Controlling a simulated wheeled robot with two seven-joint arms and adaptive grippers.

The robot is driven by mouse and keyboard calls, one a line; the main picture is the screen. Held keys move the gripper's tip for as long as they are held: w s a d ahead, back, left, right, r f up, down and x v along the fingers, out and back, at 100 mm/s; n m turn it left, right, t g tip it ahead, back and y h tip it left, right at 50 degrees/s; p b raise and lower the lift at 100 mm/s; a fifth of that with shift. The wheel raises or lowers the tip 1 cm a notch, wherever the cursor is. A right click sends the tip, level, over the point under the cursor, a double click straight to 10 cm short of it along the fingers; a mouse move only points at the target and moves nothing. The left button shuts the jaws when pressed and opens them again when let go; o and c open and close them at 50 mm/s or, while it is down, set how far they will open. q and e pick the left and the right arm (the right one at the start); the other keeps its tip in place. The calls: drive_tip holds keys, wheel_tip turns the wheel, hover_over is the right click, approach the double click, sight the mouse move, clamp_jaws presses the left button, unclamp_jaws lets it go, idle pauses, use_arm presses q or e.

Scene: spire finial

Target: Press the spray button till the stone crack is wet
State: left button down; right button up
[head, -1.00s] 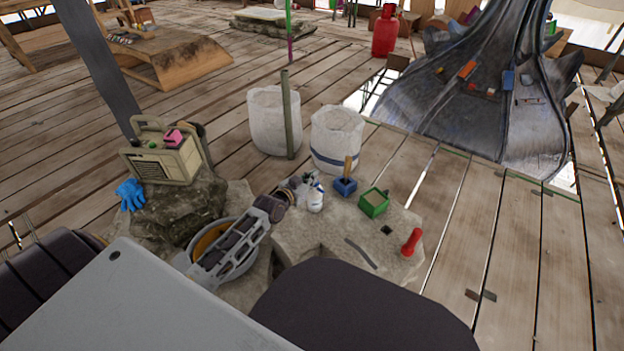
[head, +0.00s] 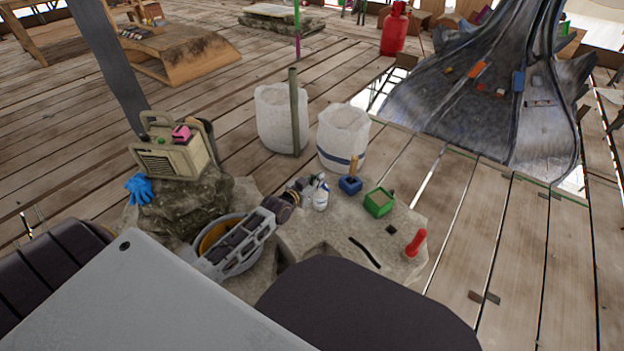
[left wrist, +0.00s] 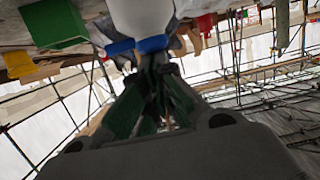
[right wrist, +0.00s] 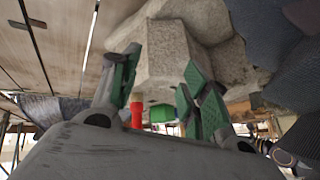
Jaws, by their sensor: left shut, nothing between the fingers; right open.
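A white spray bottle (head: 321,199) with a blue band stands upright on the pale stone block (head: 318,233). My left gripper (head: 312,181) is shut and empty at the bottle's top; I cannot tell whether it touches the button. In the left wrist view, the shut fingers (left wrist: 158,66) are close to the white and blue bottle (left wrist: 140,14). The crack (head: 365,252) is a dark, nearly black line in the block's top, right of the bottle. My right gripper (right wrist: 160,75) is open and empty in its wrist view, near the stone block (right wrist: 165,55); the head view does not show it.
A blue container (head: 350,185) with a wooden handle, a green box (head: 379,203) and a red-handled tool (head: 416,243) stand on the block. Two white sacks (head: 343,140) stand behind. Plank floor is open to the right.

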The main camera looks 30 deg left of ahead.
drive_tip(key=shift+s+r, duration=0.1)
use_arm(q)
drive_tip(key=shift+r+p, duration=0.2)
drive_tip(key=shift+p, duration=0.15)
drive_tip(key=shift+r+p, duration=0.55)
drive_tip(key=shift+r, duration=0.05)
wheel_tip(320, 180, up, 2)
drive_tip(key=shift+r+p, duration=0.25)
drive_tip(key=shift+p, duration=0.95)
drive_tip(key=p+v, duration=0.3)
drive_tip(key=v, duration=0.7)
drive_tip(key=shift+p, duration=0.3)
use_arm(e)
drive_tip(key=s+d+r+g+h, duration=0.1)
drive_tip(key=d+r, duration=0.1)
drive_tip(key=r, duration=0.4)
drive_tip(key=s+d+r+n+g+h, duration=0.1)
drive_tip(key=r+g, duration=0.1)
drive_tip(key=r, duration=0.4)
drive_tip(key=shift+s+d+r, duration=0.2)
drive_tip(key=shift+d+r, duration=0.15)
drive_tip(key=shift+d, duration=0.05)
use_arm(q)
drive_tip(key=shift+f, duration=0.1)
use_arm(e)
drive_tip(key=shift+r, duration=0.1)
